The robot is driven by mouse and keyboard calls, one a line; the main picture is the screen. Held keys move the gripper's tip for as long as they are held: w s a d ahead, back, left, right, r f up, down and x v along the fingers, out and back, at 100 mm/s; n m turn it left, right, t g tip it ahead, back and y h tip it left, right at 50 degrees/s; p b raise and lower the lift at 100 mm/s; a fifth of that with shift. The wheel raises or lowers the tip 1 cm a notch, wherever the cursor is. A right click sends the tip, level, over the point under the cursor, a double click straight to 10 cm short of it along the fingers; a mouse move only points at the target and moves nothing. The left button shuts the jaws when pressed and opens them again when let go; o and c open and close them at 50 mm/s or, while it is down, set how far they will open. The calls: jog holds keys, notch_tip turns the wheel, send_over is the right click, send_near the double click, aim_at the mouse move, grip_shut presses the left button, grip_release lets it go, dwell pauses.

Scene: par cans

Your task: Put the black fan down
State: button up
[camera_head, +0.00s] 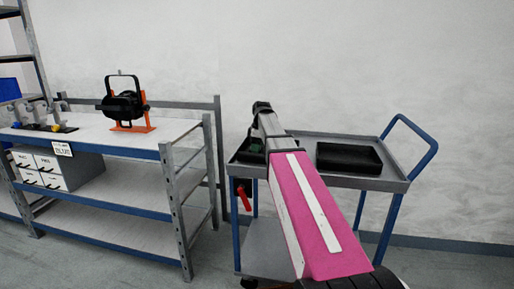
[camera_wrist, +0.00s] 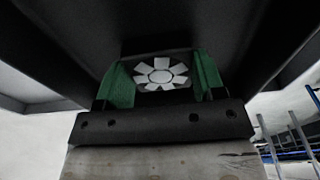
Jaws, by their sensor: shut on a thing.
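The black fan (camera_wrist: 162,74) shows in the wrist view as a dark square body with a pale, several-bladed face. My gripper (camera_wrist: 163,80) has its two green fingers on either side of the fan and is shut on it. Dark flat surfaces surround the fan closely. I cannot tell whether the fan touches them. In the head view my gripper (camera_head: 256,146) is a bit of green low over the left black tray (camera_head: 240,158) on the trolley, mostly hidden by my arm. The fan itself is hidden there.
The grey trolley (camera_head: 397,186) has a blue handle and a second, seemingly empty black tray (camera_head: 348,157) on its right. A red item (camera_head: 243,198) hangs at its left side. A shelf bench (camera_head: 92,136) at left carries a black lamp (camera_head: 124,105) on an orange stand.

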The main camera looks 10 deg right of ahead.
jog(key=o, duration=0.9)
jog(key=shift+f, duration=0.1)
notch_tip(320, 180, up, 12)
jog(key=d, duration=0.1)
jog(key=shift+s+d, duration=0.15)
jog(key=shift+s, duration=0.1)
